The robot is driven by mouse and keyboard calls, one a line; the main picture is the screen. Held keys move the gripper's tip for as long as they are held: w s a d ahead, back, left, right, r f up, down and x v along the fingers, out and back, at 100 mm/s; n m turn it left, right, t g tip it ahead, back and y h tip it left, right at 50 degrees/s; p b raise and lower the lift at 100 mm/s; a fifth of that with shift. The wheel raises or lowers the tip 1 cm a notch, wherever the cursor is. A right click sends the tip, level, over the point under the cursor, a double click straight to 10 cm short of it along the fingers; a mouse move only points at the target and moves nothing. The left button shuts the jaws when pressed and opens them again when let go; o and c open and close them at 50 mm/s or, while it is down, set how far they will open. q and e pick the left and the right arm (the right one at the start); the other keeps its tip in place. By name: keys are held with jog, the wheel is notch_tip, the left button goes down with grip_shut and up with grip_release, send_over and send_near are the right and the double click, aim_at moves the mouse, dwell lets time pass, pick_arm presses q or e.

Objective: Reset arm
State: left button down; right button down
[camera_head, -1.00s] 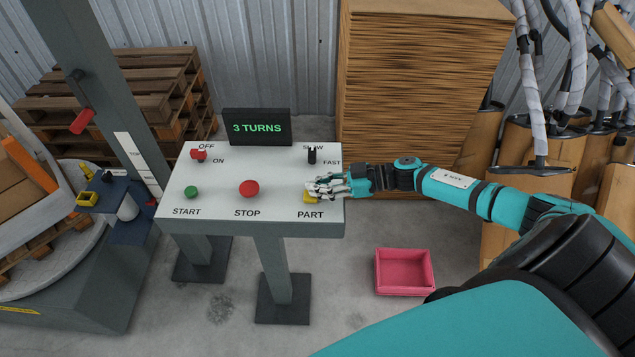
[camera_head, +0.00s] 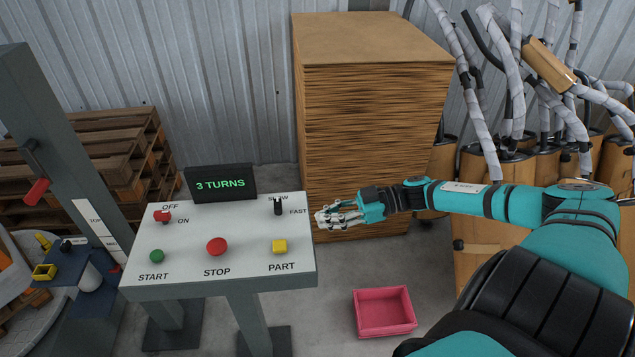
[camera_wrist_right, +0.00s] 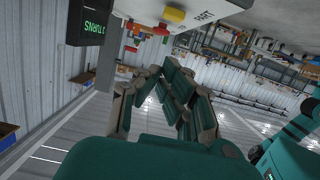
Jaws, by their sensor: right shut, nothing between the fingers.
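My right gripper (camera_head: 326,218) is shut and empty. It is just off the right edge of the control panel (camera_head: 190,282), apart from it, with the arm reaching in from the right. The panel carries a yellow PART button (camera_head: 279,246), a red STOP button (camera_head: 217,246), a green START button (camera_head: 156,256), a red OFF/ON switch (camera_head: 162,215) and a black SLOW/FAST switch (camera_head: 278,206). The display (camera_head: 221,183) reads "3 TURNS". In the right wrist view the gripper fingers (camera_wrist_right: 168,90) are in front of the panel with nothing between them. My left gripper is not in view.
A pink bin (camera_head: 384,312) stands on the floor below my right arm. A tall stack of brown sheets (camera_head: 375,120) stands behind the gripper. Wrapped pipes (camera_head: 520,90) rise at the back right. A post with a red-handled lever (camera_head: 37,190) stands at the left.

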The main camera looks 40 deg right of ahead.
dwell(0.5)
jog(key=d+f+m+t+h+b, duration=0.1)
jog(key=d+f+m+t+h, duration=0.2)
jog(key=f, duration=0.6)
jog(key=d+f+m+t+h+b, duration=0.1)
jog(key=d+f+m+h, duration=0.2)
jog(key=f, duration=0.7)
jog(key=s+f+m+g+h+b, duration=0.1)
jog(key=s+f+h, duration=0.25)
jog(key=f, duration=0.45)
jog(key=s+f+m+g+h, duration=0.15)
jog(key=s+f, duration=0.25)
jog(key=f, duration=0.5)
jog(key=s+a+f+g+h+b, duration=0.15)
jog(key=s+a+f+g, duration=0.4)
jog(key=s+f, duration=0.75)
jog(key=s+a+f+g, duration=0.1)
jog(key=s+a+f, duration=0.2)
jog(key=s+a, duration=0.4)
jog(key=s+a+f+g, duration=0.2)
jog(key=s+a+f, duration=0.2)
jog(key=s+a, duration=0.4)
jog(key=shift+s+f+b, duration=0.3)
jog(key=shift+s, duration=0.4)
